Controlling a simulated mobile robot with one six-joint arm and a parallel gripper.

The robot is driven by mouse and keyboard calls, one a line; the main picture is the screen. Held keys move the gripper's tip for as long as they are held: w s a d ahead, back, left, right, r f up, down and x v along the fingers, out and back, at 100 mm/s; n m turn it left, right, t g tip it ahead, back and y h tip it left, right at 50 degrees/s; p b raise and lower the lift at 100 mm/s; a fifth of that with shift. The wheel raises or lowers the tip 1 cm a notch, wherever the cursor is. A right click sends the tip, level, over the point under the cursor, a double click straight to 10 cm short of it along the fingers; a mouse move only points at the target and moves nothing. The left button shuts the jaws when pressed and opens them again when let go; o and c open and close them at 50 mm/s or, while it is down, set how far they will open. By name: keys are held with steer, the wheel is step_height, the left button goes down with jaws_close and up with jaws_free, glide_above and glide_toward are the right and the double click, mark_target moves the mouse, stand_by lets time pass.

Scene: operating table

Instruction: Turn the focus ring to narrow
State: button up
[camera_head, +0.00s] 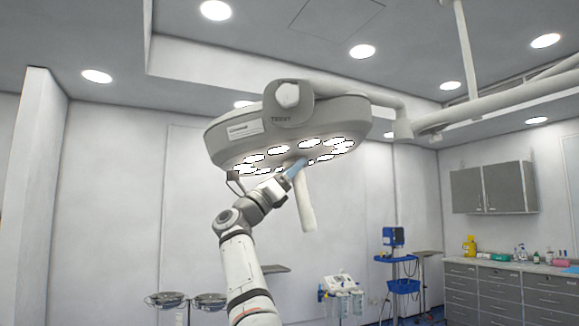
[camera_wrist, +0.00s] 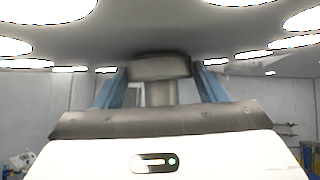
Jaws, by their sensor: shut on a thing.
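The surgical lamp head (camera_head: 290,118) hangs from the ceiling, with several lit bulbs on its underside. A pale handle (camera_head: 306,208) points down from the middle of that underside. The focus ring (camera_wrist: 160,67) is a grey collar at the top of the handle, just below the lamp's underside. My gripper (camera_head: 298,168) has reached up to it from below left. In the wrist view the blue fingers of my gripper (camera_wrist: 160,72) stand on either side of the ring and are shut on it. In the head view the fingers mostly hide the ring.
The lamp's support arm (camera_head: 500,100) runs off to the right from the lamp. A counter with drawers (camera_head: 520,290), a blue equipment stand (camera_head: 398,260) and a suction unit (camera_head: 341,290) stand low at the right. Metal basins (camera_head: 168,299) stand low at the left. Space around my arm is clear.

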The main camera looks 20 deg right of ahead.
stand_by(0.3)
steer(key=o, duration=1)
steer(key=b+v, duration=0.6)
steer(key=v, duration=0.1)
steer(key=shift+a+f, duration=0.3)
